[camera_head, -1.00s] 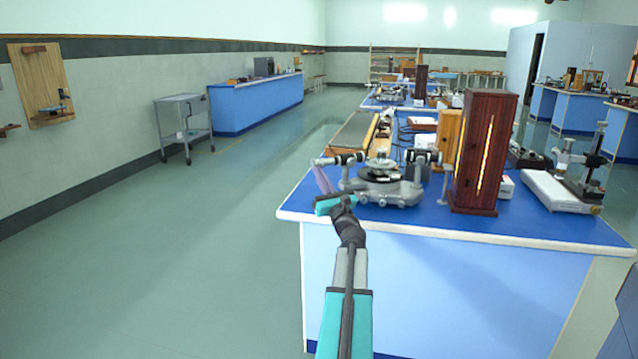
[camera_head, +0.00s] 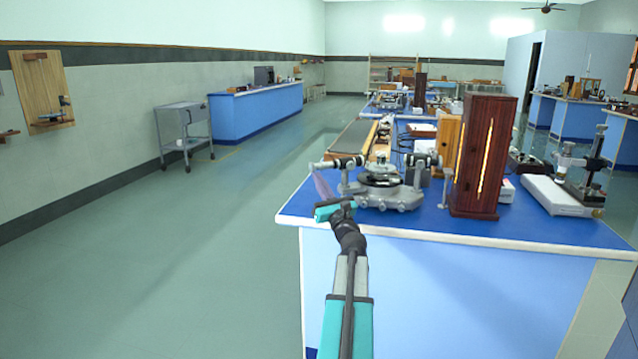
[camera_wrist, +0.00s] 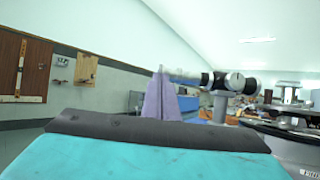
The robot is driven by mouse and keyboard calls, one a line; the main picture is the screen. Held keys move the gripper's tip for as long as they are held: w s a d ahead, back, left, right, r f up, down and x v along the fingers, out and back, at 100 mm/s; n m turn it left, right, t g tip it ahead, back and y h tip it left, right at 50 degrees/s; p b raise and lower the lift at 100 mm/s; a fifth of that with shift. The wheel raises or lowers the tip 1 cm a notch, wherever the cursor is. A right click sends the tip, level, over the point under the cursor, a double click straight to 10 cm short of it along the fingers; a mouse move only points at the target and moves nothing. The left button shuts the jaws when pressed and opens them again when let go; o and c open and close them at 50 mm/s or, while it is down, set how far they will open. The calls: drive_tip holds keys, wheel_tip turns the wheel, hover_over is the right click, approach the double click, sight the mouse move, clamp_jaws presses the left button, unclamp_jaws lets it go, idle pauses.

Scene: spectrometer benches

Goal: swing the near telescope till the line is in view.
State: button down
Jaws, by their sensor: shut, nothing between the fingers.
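The spectrometer (camera_head: 388,190) stands near the front left corner of the blue bench, with a dark round table on a grey base. Its telescope (camera_head: 338,163), a dark and silver tube, points left from it; it also shows in the wrist view (camera_wrist: 228,82). My gripper (camera_head: 320,182) is shut and empty, its pale purple fingers upright at the telescope's outer left end. In the wrist view the fingers (camera_wrist: 160,98) stand beside the tube's tip; I cannot tell whether they touch it. Another tube (camera_head: 422,160) sits on the spectrometer's right. No spectral line shows.
A tall dark red wooden lamp housing (camera_head: 483,155) with a glowing slit stands right of the spectrometer. A white box (camera_head: 556,195) and a stand lie further right. The floor (camera_head: 150,260) left of the bench is clear; a grey trolley (camera_head: 184,130) stands beyond.

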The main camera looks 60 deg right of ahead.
drive_tip(key=b+v, duration=0.1)
drive_tip(key=v, duration=1.1)
drive_tip(key=shift+s+a, duration=0.2)
drive_tip(key=shift+a, duration=0.05)
drive_tip(key=shift+w+f, duration=0.1)
drive_tip(key=shift+f, duration=0.05)
